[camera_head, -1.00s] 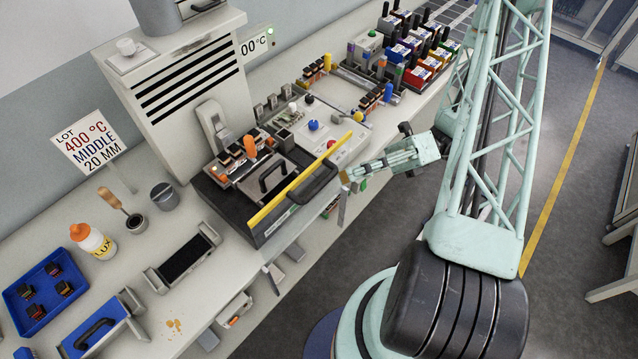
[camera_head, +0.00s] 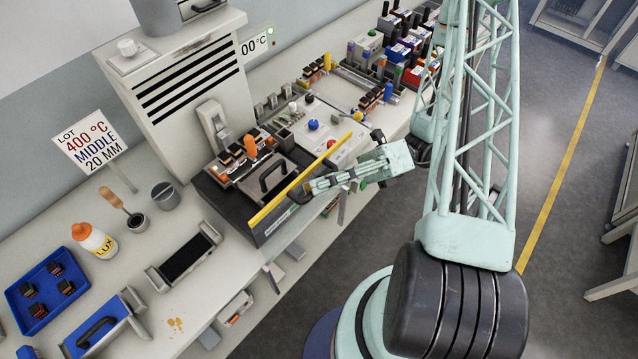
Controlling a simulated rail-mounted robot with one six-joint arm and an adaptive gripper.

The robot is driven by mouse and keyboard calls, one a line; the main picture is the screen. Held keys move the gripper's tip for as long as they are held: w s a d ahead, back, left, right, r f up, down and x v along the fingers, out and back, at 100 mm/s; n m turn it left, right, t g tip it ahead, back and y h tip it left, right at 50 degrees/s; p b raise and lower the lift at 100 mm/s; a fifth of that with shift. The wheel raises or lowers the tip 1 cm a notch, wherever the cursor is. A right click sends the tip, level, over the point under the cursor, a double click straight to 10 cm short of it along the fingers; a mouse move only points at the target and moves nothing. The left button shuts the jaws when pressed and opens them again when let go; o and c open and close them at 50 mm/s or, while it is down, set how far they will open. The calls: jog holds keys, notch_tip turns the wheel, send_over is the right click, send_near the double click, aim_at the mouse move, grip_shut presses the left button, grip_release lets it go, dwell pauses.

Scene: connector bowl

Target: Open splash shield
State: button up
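The splash shield shows as a long yellow-edged bar (camera_head: 268,213) along the front of a black soldering-type unit (camera_head: 228,204) on the bench. It runs diagonally from lower left to upper right. The black handle at its front side is now largely hidden behind my gripper (camera_head: 298,194). My gripper reaches in from the right, with its fingertips at the front of the shield, over the handle's place. I cannot tell if it touches the handle, or whether its fingers are open or shut.
A white control panel (camera_head: 325,128) with blue and red buttons sits behind the shield's right end. A grey vented housing (camera_head: 180,95) stands at the back.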

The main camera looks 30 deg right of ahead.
grip_shut()
jog(key=shift+f, duration=0.1)
notch_tip(320, 180, down, 26)
jog(key=b, duration=1)
grip_release()
jog(key=shift+d, duration=0.15)
